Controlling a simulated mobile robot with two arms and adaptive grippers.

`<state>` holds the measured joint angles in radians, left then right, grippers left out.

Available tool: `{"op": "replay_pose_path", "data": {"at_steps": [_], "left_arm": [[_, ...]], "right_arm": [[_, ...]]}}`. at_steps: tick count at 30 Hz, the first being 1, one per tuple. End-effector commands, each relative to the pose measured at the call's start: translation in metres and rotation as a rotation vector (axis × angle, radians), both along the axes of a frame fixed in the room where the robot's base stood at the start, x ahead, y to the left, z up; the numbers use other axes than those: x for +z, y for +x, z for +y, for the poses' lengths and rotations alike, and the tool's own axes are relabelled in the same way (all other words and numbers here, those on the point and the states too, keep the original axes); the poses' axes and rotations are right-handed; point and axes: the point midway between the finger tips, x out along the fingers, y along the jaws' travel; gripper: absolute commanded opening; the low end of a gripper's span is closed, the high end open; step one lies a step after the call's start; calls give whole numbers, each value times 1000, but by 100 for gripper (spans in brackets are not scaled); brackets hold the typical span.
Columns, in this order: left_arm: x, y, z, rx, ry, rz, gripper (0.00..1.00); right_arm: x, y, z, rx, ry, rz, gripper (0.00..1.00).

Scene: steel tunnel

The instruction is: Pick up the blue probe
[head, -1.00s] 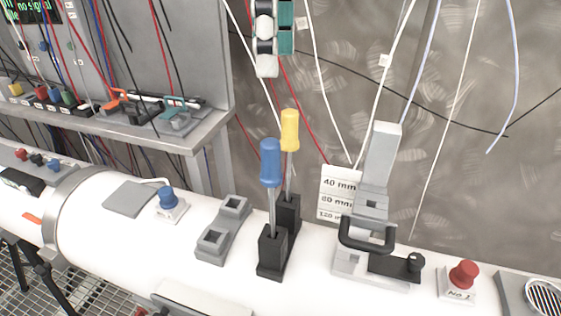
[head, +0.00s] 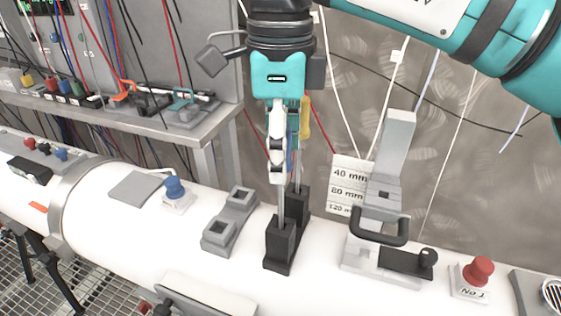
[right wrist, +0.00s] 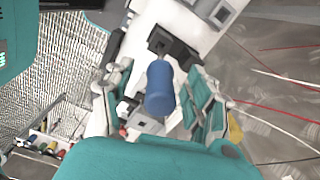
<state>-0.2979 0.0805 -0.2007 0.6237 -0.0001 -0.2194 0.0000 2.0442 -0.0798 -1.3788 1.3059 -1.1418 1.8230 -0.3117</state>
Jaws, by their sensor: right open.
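The blue probe stands upright in a black holder (head: 279,247). In the head view its blue handle (head: 290,160) is mostly hidden behind my right gripper (head: 283,165), and its metal shaft shows below. In the right wrist view the blue handle (right wrist: 160,90) lies between the two spread fingers of my right gripper (right wrist: 160,78), with room on both sides. The right gripper is open and points down around the handle. The yellow probe (head: 304,118) stands just behind, partly covered; a bit of it shows at the right in the wrist view (right wrist: 235,127). My left gripper is out of view.
A grey double-socket block (head: 230,219) sits left of the holder. A blue button (head: 174,188) is further left. A grey clamp with a black handle (head: 376,228) and a red button (head: 479,270) are to the right. A shelf (head: 195,128) and hanging cables are behind.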

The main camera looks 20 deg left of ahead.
Motion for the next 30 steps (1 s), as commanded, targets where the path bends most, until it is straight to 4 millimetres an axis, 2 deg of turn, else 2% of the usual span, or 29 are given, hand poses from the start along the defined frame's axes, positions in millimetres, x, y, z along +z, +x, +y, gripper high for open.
{"op": "replay_pose_path", "data": {"at_steps": [4,11,24,30], "left_arm": [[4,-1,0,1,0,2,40],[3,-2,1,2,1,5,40],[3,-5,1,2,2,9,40],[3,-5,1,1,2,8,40]], "right_arm": [[-13,0,0,0,1,0,57],[-15,0,0,0,2,-1,57],[-14,0,0,0,1,0,0],[-14,0,0,0,2,-1,0]]}}
